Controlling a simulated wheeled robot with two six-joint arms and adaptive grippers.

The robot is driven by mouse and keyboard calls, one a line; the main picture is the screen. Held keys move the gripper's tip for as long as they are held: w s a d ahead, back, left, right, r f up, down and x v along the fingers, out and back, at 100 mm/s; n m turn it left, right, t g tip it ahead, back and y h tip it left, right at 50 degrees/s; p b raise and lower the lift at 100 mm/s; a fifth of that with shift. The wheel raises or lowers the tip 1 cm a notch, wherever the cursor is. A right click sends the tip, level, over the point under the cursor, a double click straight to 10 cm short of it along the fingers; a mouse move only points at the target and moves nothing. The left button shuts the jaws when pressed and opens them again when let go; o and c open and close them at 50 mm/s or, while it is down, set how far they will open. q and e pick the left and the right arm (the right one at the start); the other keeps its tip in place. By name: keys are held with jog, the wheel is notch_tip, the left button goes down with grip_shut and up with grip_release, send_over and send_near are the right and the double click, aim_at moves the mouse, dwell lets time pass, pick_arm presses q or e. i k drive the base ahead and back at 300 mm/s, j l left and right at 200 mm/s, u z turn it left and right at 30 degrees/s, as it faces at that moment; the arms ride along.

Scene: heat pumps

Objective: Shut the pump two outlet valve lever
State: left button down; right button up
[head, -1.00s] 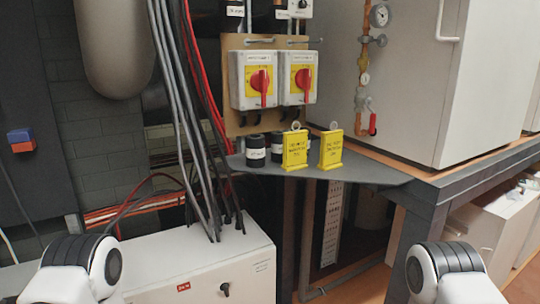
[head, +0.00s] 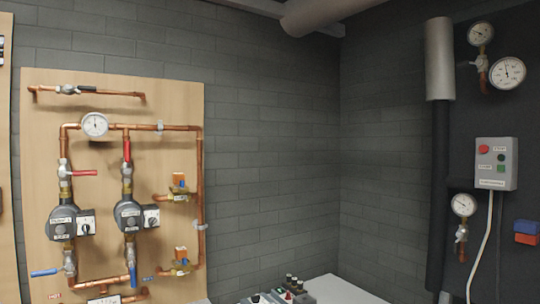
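A wooden board (head: 172,100) on the left carries copper pipework with two dark pumps. The left pump (head: 62,222) has a red lever (head: 84,173) above it, lying across its pipe, and a blue lever (head: 45,272) below it, also crosswise. The right pump (head: 129,216) has a red lever (head: 127,151) above it, upright along the pipe, and a blue lever (head: 133,276) below it, also upright. The pump labels are too small to read, so I cannot tell which is pump two. Neither of my grippers is in view.
A round gauge (head: 95,124) sits on the upper pipe. A light bench (head: 345,290) with small control buttons stands below, at the bottom middle. A grey control box (head: 496,164) and several gauges are on the dark panel at right. The brick wall (head: 270,150) between is bare.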

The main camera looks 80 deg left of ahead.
aim_at(127, 170)
jog(key=u, duration=3.5)
jog(key=i+j+z, duration=0.1)
jog(key=i, duration=0.25)
jog(key=i+j+z, duration=0.1)
jog(key=i, duration=0.3)
